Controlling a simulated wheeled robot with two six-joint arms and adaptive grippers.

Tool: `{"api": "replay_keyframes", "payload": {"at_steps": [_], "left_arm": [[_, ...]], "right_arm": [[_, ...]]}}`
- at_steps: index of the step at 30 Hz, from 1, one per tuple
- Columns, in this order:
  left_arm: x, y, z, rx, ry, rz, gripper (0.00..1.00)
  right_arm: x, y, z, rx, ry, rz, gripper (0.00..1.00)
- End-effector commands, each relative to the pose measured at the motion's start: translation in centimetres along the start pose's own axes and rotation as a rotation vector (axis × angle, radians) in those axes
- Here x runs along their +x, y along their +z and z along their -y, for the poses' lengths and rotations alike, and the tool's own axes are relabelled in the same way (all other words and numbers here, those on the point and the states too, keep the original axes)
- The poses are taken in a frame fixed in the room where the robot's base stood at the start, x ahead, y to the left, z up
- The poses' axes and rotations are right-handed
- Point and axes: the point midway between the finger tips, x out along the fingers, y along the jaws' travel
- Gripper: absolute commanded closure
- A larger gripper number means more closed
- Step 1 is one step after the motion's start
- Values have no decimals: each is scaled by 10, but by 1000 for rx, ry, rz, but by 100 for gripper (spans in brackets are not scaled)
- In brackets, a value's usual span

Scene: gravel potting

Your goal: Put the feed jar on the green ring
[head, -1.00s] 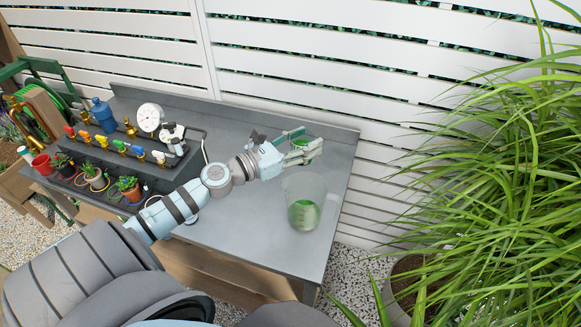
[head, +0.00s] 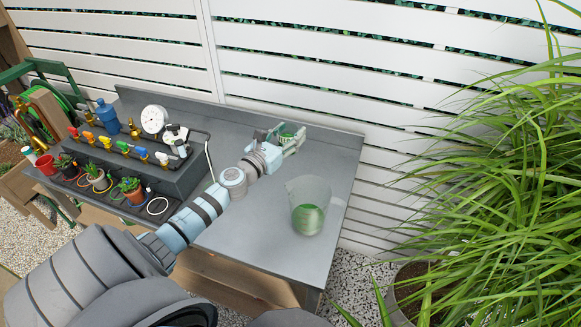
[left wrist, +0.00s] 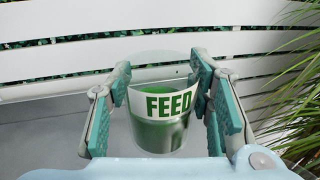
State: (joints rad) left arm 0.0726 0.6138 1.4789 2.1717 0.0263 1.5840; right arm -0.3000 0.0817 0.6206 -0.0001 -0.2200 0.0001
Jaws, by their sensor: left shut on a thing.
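The feed jar, a clear cup with green contents and a white FEED label, shows in the left wrist view (left wrist: 163,118) between the fingers of my left gripper (left wrist: 165,95). The fingers are shut on its two sides, and it is upright. In the head view my left gripper (head: 288,138) is at the back right of the grey bench, with the green of the jar (head: 287,130) partly hidden by the fingers. I cannot tell whether the jar touches the bench. I cannot make out the green ring for sure among the small rings at the rack. My right gripper is not in view.
A clear beaker with green liquid (head: 308,218) stands at the bench's front right. At the left, a dark rack (head: 190,172) carries coloured taps and a gauge (head: 154,119). Potted plants and a white ring (head: 157,206) are before it. The bench's middle (head: 262,215) is clear.

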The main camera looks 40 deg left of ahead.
Motion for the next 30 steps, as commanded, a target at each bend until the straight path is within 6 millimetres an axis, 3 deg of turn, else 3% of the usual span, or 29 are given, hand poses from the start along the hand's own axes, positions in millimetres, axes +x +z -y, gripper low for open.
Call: {"api": "replay_keyframes", "payload": {"at_steps": [1,3,10,16,21,30], "left_arm": [[0,-33,0,0,0,0,90],[0,-59,0,0,-1,0,90],[0,-130,0,0,-1,0,90],[0,-150,0,0,-1,0,90],[0,-180,0,0,-1,0,90],[0,-177,0,0,-1,0,90]], "right_arm": [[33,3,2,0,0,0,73],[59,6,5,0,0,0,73],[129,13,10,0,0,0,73],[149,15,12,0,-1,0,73],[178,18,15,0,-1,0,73],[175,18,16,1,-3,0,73]]}}
